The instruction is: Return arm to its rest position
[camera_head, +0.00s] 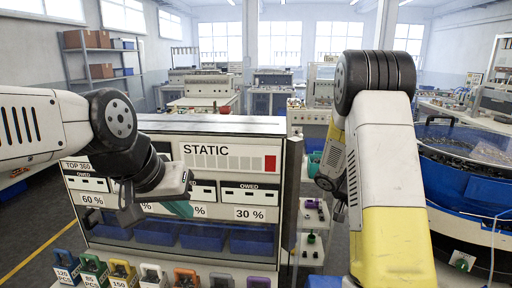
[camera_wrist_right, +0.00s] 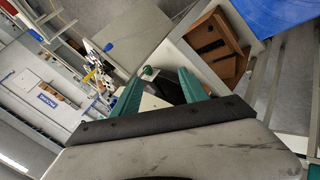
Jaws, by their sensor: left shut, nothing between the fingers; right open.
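My left arm comes in from the left in the head view, raised in front of the station board. My left gripper (camera_head: 181,209) hangs before the board, its teal fingers together with nothing between them. My right arm reaches up at the right of the head view and bends over, its lower end beside the board's right edge. The right gripper shows clearly in the right wrist view (camera_wrist_right: 160,76), its two teal fingers apart and empty. Floor, boxes and equipment lie beyond those fingers.
The "STATIC" board (camera_head: 230,160) stands close in front, with blue bins (camera_head: 205,237) below its labels. Colored connectors (camera_head: 122,272) line its front edge. A shelf stand (camera_head: 312,215) is between board and right arm. A large blue-rimmed bowl (camera_head: 465,185) stands at right.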

